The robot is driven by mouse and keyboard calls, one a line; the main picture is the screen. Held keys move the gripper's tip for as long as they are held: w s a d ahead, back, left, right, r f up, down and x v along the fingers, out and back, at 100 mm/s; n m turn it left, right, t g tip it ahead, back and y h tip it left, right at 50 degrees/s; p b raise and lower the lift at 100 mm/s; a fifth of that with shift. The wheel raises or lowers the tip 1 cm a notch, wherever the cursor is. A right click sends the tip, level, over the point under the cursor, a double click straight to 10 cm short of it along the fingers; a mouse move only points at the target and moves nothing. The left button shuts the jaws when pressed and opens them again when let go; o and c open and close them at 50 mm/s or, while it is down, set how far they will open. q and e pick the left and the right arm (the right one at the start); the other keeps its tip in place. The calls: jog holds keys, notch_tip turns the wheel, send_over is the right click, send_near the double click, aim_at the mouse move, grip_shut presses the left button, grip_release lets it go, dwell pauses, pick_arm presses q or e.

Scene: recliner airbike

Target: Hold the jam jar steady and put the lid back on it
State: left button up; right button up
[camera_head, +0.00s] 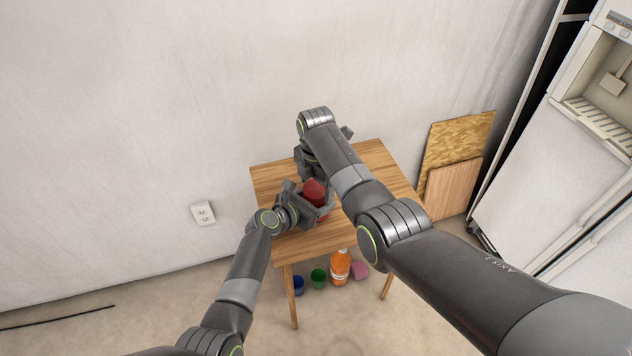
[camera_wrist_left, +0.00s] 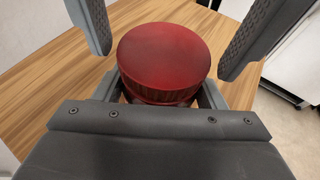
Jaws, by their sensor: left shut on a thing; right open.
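A red round lid (camera_wrist_left: 164,58) with a ridged side sits on top of the jam jar, seen from close above in the left wrist view. It looks about level; whether it is seated cannot be told. The jar is mostly hidden under the lid, and red shows at the same spot in the head view (camera_head: 314,189). My left gripper (camera_head: 310,199) is shut on the jar below the lid, over the wooden table (camera_head: 377,157). My right gripper's two textured fingers (camera_wrist_left: 163,60) stand open on either side of the lid, apart from it. The right arm partly covers this in the head view.
On the floor by the table's front are a blue cup (camera_head: 298,286), a green cup (camera_head: 318,279), an orange bottle (camera_head: 340,268) and a pink item (camera_head: 359,271). Boards (camera_head: 455,150) lean on the wall at right. The tabletop's right side is clear.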

jog(key=c, duration=1)
jog(key=m, duration=0.9)
jog(key=shift+m, duration=0.3)
jog(key=o, duration=1.1)
jog(key=shift+s+a, duration=0.1)
jog(key=shift+c, duration=0.2)
jog(key=shift+r, duration=2.3)
jog(key=shift+c, duration=0.3)
